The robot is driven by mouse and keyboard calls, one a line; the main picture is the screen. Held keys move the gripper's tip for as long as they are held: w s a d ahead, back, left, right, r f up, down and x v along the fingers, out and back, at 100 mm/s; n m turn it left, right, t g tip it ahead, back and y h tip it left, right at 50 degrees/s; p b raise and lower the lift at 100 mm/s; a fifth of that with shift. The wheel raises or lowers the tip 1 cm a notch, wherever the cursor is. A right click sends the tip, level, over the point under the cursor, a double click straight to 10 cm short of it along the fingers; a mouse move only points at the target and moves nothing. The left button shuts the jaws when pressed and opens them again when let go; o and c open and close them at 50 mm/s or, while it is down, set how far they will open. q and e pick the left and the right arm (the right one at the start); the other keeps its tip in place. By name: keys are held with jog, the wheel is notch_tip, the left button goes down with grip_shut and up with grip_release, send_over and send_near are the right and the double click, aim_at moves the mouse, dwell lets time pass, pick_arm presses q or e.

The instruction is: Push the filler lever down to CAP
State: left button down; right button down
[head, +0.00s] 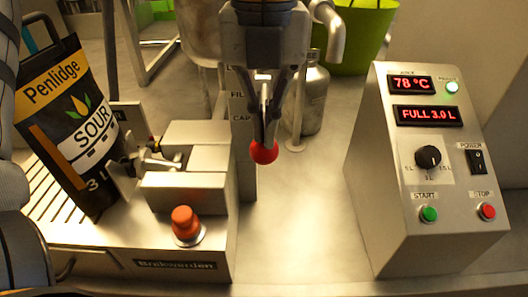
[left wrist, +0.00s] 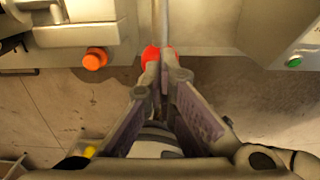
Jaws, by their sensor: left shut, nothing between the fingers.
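The filler lever's red ball knob (head: 263,153) shows at the middle of the head view, low beside the post with the FILL and CAP labels (head: 240,117). It sits a little below the CAP label in the picture. My left gripper (head: 266,132) points down with its fingers together and empty, its tips at the top of the knob. They hide part of it, and touching cannot be told for sure. In the left wrist view the knob (left wrist: 151,54) shows just beyond the closed fingertips (left wrist: 165,78). My right gripper is out of sight.
A Penlidge SOUR pouch (head: 75,130) leans in the filler at left, near an orange-red button (head: 186,222). A control box (head: 430,170) stands at right, reading 78 °C and FULL 3.0 L. A metal bottle (head: 314,100) and green bin (head: 360,35) stand behind. Bare counter (head: 310,220) lies between.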

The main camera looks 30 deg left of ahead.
pick_arm(q)
jog(key=shift+w+a+f, duration=0.1)
jog(key=shift+w+f, duration=0.05)
jog(key=shift+f, duration=0.6)
jog(key=shift+w+a+f, duration=0.1)
jog(key=shift+w+f, duration=0.1)
jog(key=shift+f, duration=0.55)
jog(key=shift+w+a+f, duration=0.1)
jog(key=shift+w+f, duration=0.05)
jog(key=shift+f, duration=0.6)
notch_tip(320, 180, up, 10)
jog(key=shift+r, duration=0.1)
